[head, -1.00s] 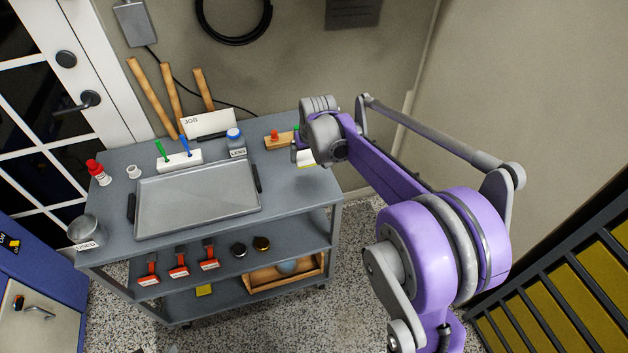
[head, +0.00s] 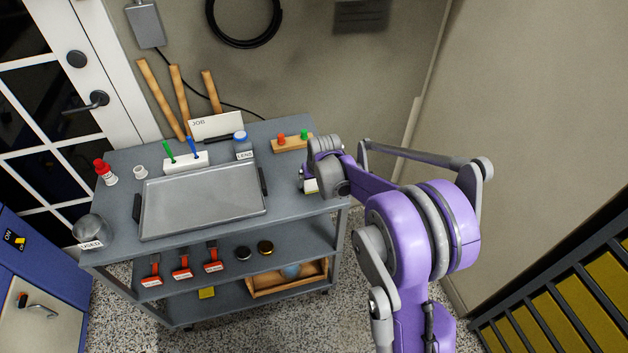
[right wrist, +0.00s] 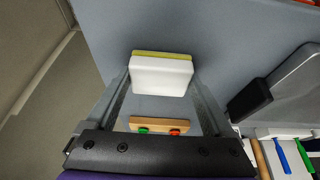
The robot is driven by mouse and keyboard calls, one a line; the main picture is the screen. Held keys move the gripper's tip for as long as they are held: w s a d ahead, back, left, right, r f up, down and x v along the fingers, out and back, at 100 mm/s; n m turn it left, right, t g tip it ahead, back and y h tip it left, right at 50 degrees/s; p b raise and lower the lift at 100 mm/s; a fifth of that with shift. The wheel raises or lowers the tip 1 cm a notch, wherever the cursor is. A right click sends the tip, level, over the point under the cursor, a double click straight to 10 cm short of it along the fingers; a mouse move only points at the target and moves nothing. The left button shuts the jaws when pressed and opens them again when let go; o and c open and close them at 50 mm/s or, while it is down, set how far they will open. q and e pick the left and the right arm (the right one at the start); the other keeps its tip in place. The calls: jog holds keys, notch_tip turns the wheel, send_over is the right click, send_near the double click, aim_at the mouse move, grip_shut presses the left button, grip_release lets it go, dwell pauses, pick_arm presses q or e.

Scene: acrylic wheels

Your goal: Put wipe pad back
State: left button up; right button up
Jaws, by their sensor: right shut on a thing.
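The wipe pad, white with a yellow layer, shows in the right wrist view (right wrist: 162,76) between the two fingers of my right gripper (right wrist: 161,84). In the head view the pad (head: 311,186) shows as a small pale patch under my right gripper (head: 307,184), at the right end of the grey cart's top. The right gripper is shut on the pad. I cannot tell whether the pad touches the cart top or hangs just above it. My left gripper is not in view.
A wooden block (head: 291,144) with red and green knobs sits behind the gripper. A metal tray (head: 203,201) with black handles lies to the left. A lens jar (head: 241,146) and pen holder (head: 185,162) stand at the back.

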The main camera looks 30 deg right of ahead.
jog(key=o, duration=1)
jog(key=shift+f, duration=0.1)
jog(key=shift+o, duration=0.2)
jog(key=shift+s+r, duration=0.1)
jog(key=shift+r, duration=0.3)
jog(key=v, duration=1.1)
jog(key=s+a+f+n, duration=0.1)
jog(key=s+a, duration=0.3)
jog(key=s, duration=0.4)
jog(key=s+a+f+n, duration=0.1)
jog(key=s+a, duration=0.4)
jog(key=s, duration=0.3)
jog(key=s+a+f+y, duration=0.1)
jog(key=s+a, duration=0.3)
jog(key=s, duration=0.4)
jog(key=shift+s+a+f+n+t+p, duration=0.3)
jog(key=shift+a+n+t+p, duration=0.1)
jog(key=shift+p, duration=0.05)
